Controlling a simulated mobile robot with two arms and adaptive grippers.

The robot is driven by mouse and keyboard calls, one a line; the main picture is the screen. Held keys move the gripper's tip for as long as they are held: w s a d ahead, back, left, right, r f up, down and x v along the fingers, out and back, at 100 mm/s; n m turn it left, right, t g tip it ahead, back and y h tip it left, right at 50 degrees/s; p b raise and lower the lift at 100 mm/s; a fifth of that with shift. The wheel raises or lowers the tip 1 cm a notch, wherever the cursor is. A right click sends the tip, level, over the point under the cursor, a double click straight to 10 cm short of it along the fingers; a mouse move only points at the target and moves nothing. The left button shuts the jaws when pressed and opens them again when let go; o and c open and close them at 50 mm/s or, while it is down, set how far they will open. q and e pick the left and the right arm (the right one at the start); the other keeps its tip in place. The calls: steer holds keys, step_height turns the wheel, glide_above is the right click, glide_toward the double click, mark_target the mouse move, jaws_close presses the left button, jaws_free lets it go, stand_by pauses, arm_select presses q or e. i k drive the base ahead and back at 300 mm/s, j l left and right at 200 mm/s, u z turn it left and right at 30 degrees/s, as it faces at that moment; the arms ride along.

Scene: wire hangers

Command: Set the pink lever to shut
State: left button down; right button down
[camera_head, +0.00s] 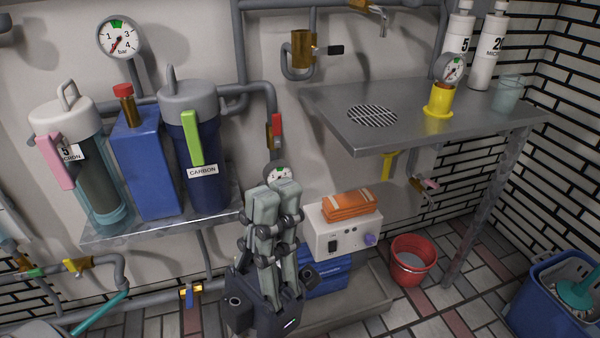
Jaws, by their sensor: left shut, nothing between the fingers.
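A small pink lever (430,184) sits on a brass valve on the thin pipe under the right end of the metal counter. It is too small to tell its exact angle. A larger pink handle (54,161) hangs on the front of the left filter housing (88,175), slanting down to the right. My left gripper (273,190) is shut and empty, fingers pointing up, in front of the wall at the middle. It is well left of the small lever and right of the filters. It partly covers a lower gauge (278,174). My right gripper is not in view.
A metal counter (440,131) holds a yellow fitting (439,101) and a cup (507,94). A white box (343,238) with orange cloths (351,205) stands right of my gripper. A red bucket (413,260) stands on the floor. A metal leg (487,210) supports the counter.

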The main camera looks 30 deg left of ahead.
mark_target(432, 184)
steer(key=i+l+u, duration=0.25)
steer(key=u, duration=0.2)
steer(key=i+l+u, duration=0.25)
steer(key=u, duration=0.2)
steer(key=i+l+u, duration=0.15)
steer(key=l+u, duration=0.3)
